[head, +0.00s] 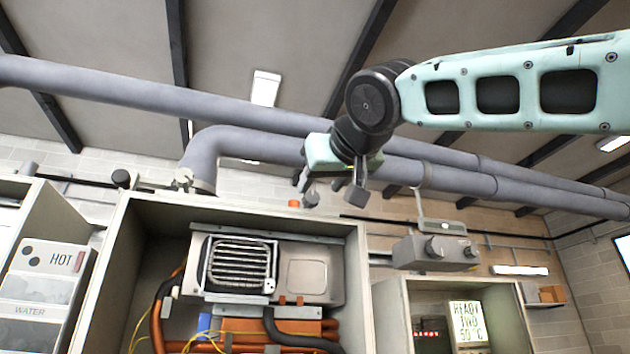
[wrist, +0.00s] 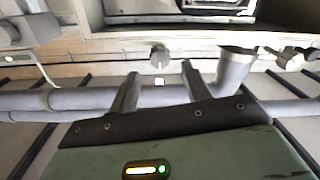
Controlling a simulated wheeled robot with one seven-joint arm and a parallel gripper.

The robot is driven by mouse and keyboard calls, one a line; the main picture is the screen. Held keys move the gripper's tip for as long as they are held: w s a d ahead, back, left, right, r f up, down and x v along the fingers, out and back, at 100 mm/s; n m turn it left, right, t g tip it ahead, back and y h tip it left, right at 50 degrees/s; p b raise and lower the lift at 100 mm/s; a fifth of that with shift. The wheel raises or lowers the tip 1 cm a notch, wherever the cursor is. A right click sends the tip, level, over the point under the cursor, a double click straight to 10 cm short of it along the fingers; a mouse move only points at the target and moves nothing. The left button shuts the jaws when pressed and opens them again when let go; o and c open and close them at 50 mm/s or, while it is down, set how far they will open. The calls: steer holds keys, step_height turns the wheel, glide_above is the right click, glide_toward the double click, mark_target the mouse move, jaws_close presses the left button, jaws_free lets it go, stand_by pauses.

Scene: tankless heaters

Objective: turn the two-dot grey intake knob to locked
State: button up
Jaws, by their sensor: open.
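A grey round knob (head: 311,200) stands above the open middle cabinet, in front of the large pipe. It also shows in the wrist view (wrist: 159,56), beyond and between my fingertips. No dots can be made out on it, so I cannot tell if it is the two-dot intake knob, nor how it is turned. My gripper (head: 330,189) hangs above the cabinet's top edge, close to this knob in the head view. In the wrist view my gripper (wrist: 160,76) has its two fingers spread and empty, with the knob apart from them.
The middle cabinet (head: 118,240) holds a heater, orange pipes and cables. A pale valve (head: 183,179) sits by the elbow of the grey pipe (head: 201,160). A grey box with dark knobs (head: 435,253) is at right. A HOT water panel (head: 45,285) is at left.

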mark_target(313, 196)
steer(key=p+x, duration=0.1)
steer(key=x, duration=0.2)
steer(key=shift+w+a+r+p, duration=0.1)
steer(key=shift+w+a+p, duration=0.05)
steer(key=shift+w+p, duration=0.2)
steer(key=shift+w+a, duration=0.1)
steer(key=shift+w, duration=0.25)
steer(key=c, duration=1)
